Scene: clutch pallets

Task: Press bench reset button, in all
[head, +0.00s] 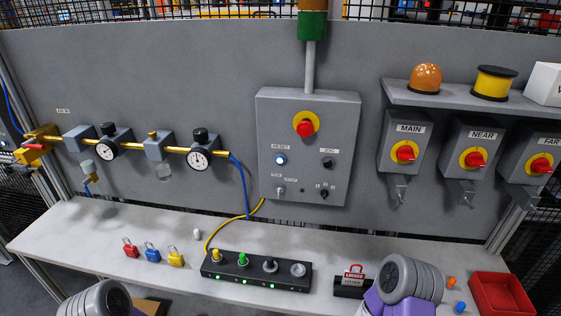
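The reset button (280,159) is a round button lit white-blue, under a RESET label on the grey control box (340,110) fixed to the back panel. A red emergency-stop knob (305,127) on a yellow disc sits above it, and a dark JOG button (328,162) sits to its right. Nothing touches the reset button. Grey rounded parts of my arms show at the bottom left and bottom right, well below the box. No fingertips of either gripper show.
The bench (130,230) holds red, blue and yellow padlocks, a black strip (255,272) with lit green lights, a red LOCKED tag (354,275) and a red tray (500,295). Rotary switch boxes (407,143) hang under a shelf at right. Gauges (198,156) line the left panel.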

